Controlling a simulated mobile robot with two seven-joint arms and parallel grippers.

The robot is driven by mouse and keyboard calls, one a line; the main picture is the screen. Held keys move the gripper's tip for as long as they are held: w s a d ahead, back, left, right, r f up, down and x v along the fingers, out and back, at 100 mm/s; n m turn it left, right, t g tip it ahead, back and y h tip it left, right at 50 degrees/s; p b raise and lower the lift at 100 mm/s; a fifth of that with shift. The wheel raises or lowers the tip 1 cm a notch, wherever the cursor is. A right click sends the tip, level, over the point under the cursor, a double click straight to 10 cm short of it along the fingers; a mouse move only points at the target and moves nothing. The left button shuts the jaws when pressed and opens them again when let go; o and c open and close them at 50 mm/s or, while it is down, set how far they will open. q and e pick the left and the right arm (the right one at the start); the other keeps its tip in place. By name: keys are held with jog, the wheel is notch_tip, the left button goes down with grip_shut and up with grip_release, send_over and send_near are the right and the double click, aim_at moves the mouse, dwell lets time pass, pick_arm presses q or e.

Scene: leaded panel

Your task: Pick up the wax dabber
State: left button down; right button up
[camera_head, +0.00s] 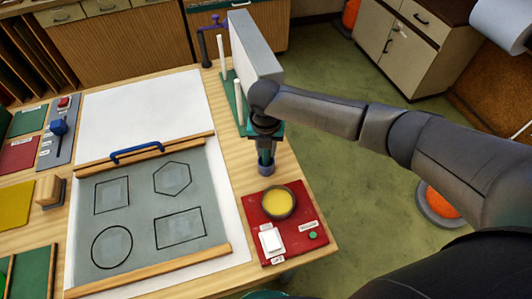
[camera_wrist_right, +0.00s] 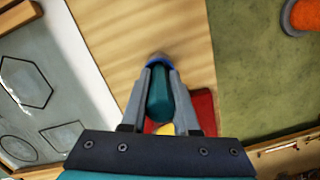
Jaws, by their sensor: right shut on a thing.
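My right gripper (camera_head: 265,152) points down over the right edge of the workbench. In the right wrist view its two grey fingers (camera_wrist_right: 158,95) are shut on a teal, rounded handle, which I take to be the wax dabber (camera_wrist_right: 159,100). A blue rim (camera_wrist_right: 158,61) shows at the fingertips; I cannot tell whether it is a holder around the dabber. In the head view a grey-blue round piece (camera_head: 266,169) sits just below the gripper, and the dabber is mostly hidden. My left gripper is not in view.
A grey panel with drawn shapes (camera_head: 137,228) and a blue handle (camera_head: 134,152) lies left. An upright pale block (camera_head: 254,47) stands behind.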

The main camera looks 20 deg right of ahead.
grip_shut()
